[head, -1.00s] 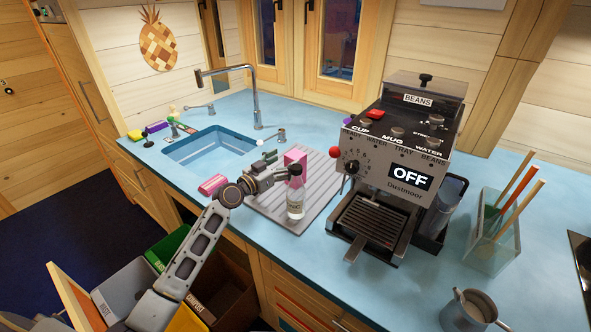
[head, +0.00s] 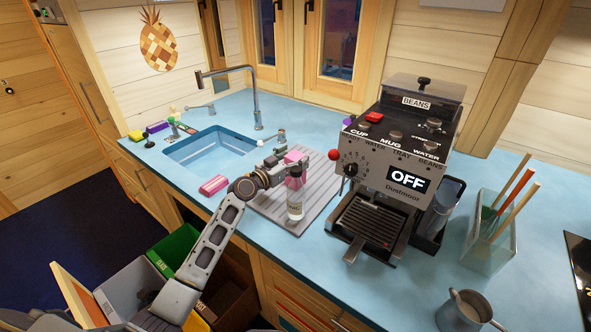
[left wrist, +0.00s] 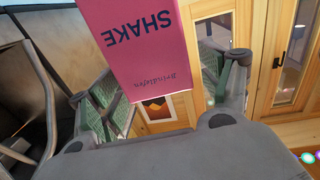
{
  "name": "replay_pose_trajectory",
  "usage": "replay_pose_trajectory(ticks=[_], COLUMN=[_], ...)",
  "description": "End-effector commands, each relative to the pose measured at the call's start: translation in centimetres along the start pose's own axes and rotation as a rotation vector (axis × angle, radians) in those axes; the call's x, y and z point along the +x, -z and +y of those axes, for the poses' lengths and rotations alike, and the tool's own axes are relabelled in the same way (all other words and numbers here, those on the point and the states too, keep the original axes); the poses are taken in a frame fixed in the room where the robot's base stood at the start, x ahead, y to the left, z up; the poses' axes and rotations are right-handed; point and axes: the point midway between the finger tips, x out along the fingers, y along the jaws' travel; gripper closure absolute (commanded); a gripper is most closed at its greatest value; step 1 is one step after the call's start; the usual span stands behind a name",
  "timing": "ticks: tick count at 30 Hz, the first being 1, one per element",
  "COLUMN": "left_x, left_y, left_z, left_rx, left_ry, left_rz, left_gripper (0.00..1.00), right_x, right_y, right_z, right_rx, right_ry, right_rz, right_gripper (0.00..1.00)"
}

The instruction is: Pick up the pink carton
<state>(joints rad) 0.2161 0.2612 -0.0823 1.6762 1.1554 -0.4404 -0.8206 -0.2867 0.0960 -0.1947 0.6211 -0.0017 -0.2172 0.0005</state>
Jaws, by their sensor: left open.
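The pink carton (head: 296,155) stands on the ribbed drainboard, partly hidden behind my gripper and a clear bottle in the head view. In the left wrist view the carton (left wrist: 143,45) shows the dark word "SHAKE", upside down, between my two fingers. My left gripper (head: 281,163) is open at the carton, with a finger on either side of it. In the left wrist view gaps show beside the carton, so the fingers do not look closed on it. My right gripper is not in view.
A clear bottle (head: 295,197) stands on the drainboard (head: 325,187), close beside my gripper. A pink block (head: 213,185) lies at the sink (head: 205,150). The coffee machine (head: 400,155) stands to the right. Open bins sit below the counter.

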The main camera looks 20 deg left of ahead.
Motion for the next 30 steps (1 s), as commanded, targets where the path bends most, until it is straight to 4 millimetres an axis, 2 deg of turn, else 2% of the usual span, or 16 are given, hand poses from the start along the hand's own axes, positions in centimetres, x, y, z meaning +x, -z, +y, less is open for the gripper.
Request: replay_pose_trajectory(ticks=[3,7,20,23,30], left_x=[0.8,1.1,1.1,1.1,1.1], left_y=[0.0,-0.1,-0.1,-0.1,-0.1], left_z=[0.0,0.0,0.0,0.0,0.0], left_rx=[-0.001,-0.001,0.0,0.0,0.0], left_ry=[0.0,0.0,0.0,0.0,0.0], left_rz=[0.0,-0.001,-0.001,-0.001,-0.001], left_gripper=[0.21,0.21,0.21,0.32,0.63], right_x=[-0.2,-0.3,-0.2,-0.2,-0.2], right_y=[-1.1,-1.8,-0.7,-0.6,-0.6], right_z=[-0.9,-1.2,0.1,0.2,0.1], right_rx=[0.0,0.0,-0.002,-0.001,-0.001], right_ry=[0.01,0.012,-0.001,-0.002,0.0], right_rz=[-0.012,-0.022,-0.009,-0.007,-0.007], right_gripper=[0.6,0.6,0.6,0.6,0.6])
